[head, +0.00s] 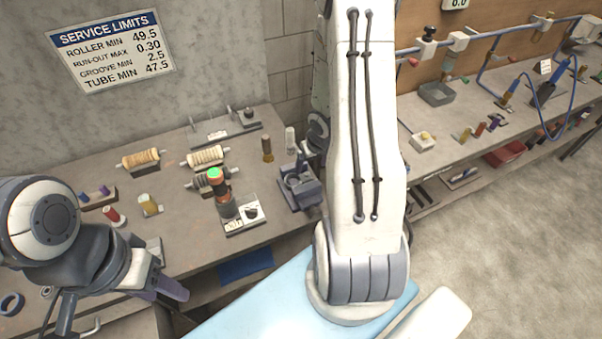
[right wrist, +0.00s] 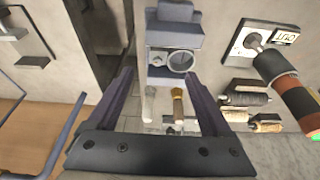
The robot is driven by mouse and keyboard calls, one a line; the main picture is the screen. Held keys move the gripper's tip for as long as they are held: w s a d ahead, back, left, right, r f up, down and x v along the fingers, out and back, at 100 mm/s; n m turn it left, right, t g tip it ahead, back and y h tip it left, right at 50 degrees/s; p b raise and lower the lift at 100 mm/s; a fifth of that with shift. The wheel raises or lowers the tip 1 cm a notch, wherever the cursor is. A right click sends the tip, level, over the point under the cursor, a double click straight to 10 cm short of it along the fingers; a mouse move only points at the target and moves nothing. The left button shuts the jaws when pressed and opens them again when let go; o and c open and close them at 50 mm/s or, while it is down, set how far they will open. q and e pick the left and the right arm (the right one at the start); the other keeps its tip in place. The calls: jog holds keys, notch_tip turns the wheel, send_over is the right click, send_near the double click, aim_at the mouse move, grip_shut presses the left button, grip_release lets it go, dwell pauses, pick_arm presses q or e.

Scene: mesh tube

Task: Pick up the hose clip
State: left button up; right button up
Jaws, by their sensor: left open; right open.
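I cannot surely make out the hose clip. A grey-purple holder (head: 300,187) with a round metal ring stands at the right end of the left bench. In the right wrist view the holder (right wrist: 172,35) and its ring (right wrist: 181,61) lie just beyond my right fingertips. My right gripper (right wrist: 160,77) is open and empty, its jaws pointing towards the holder; in the head view my right arm hides it. My left gripper (head: 168,287) is open and empty over the bench's front left.
Several rollers (head: 206,156) sit in cradles on the bench. A brown-handled tool (right wrist: 178,104) and a pale one (right wrist: 150,103) stand near the holder. Another bench (head: 480,125) runs along the right.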

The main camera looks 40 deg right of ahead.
aim_at(306, 175)
jog(key=b+x, duration=0.2)
jog(key=x, duration=0.3)
jog(key=shift+d, duration=0.1)
jog(key=shift+w+x, duration=0.2)
jog(key=shift+x, duration=1.15)
jog(key=shift+w+x, duration=0.15)
jog(key=shift+x, duration=1.2)
jog(key=shift+r, duration=0.15)
grip_shut()
